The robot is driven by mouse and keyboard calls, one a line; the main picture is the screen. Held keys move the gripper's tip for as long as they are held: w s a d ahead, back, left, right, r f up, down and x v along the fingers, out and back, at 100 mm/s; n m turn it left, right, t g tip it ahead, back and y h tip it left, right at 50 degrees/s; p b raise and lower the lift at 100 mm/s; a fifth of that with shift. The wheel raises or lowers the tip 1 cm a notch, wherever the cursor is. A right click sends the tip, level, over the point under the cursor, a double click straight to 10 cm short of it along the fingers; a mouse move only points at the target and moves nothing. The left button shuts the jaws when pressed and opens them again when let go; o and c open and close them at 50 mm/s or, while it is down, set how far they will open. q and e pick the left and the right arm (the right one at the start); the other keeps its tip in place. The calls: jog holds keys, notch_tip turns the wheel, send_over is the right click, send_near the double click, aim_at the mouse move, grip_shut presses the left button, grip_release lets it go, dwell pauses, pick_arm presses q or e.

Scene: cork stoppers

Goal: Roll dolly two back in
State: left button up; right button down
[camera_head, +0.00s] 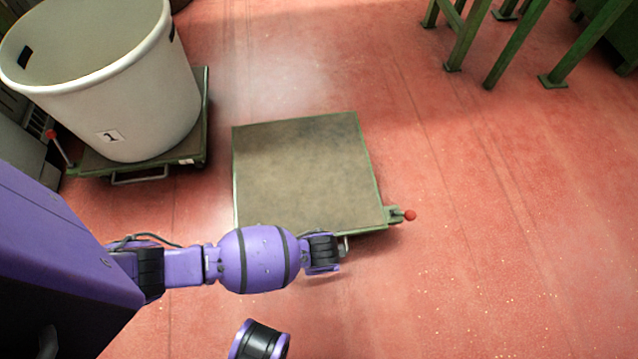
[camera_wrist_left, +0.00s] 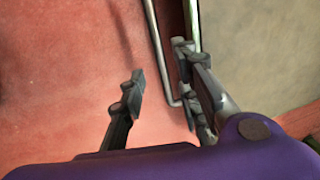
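An empty flat dolly (camera_head: 300,170) with a green frame and a worn grey-brown top stands on the red floor in the middle of the head view. No number shows on it. A red knob (camera_head: 410,216) sticks out at its near right corner. In the left wrist view, its thin metal handle (camera_wrist_left: 156,45) runs along the dolly's edge and lies between the fingers of my left gripper (camera_wrist_left: 160,82). The fingers are apart, with the right one close to the handle and the dolly's side. In the head view my wrist hides this gripper. My right gripper is not in view.
A big white bin (camera_head: 130,90) marked 1 stands on another green dolly (camera_head: 190,150) at the left, with a gap to the empty dolly. Green metal legs (camera_head: 470,40) stand at the upper right. The floor (camera_head: 500,200) at the right is clear.

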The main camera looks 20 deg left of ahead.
pick_arm(q)
jog(key=f+b, duration=0.1)
jog(key=f, duration=0.2)
jog(key=w+f+b, duration=0.1)
jog(key=f, duration=0.1)
jog(key=shift+a+f+b, duration=0.25)
jog(key=shift+a+b, duration=0.05)
grip_shut()
